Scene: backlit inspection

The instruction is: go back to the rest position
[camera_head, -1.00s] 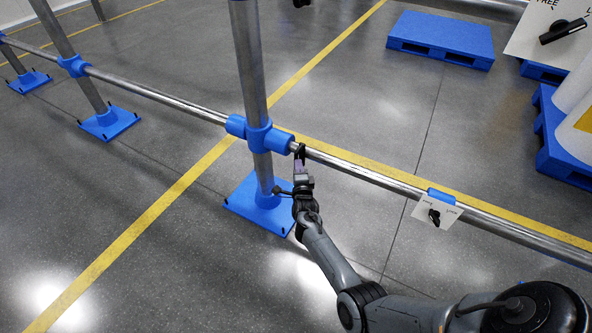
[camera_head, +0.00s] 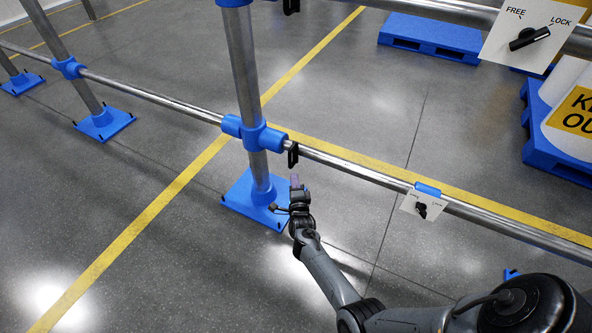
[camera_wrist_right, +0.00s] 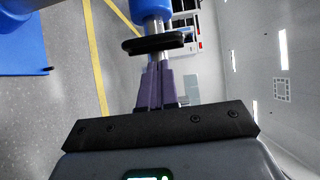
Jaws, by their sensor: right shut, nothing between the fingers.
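My right gripper (camera_head: 295,181) is shut and empty. Its purple fingers lie together in the wrist view (camera_wrist_right: 157,85). It hangs in front of the lower metal rail (camera_head: 350,167), just below a black bracket (camera_head: 293,155) on that rail, with a small gap between them in the head view. In the wrist view the black bracket (camera_wrist_right: 153,43) shows straight beyond the fingertips. My left gripper is not in view.
An upright post with a blue foot (camera_head: 238,198) stands close left of my right gripper. A FREE/LOCK switch plate (camera_head: 528,37) hangs at upper right; a smaller switch plate (camera_head: 408,206) hangs on the lower rail. Blue pallets (camera_head: 430,38) lie behind. Nearer floor is open.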

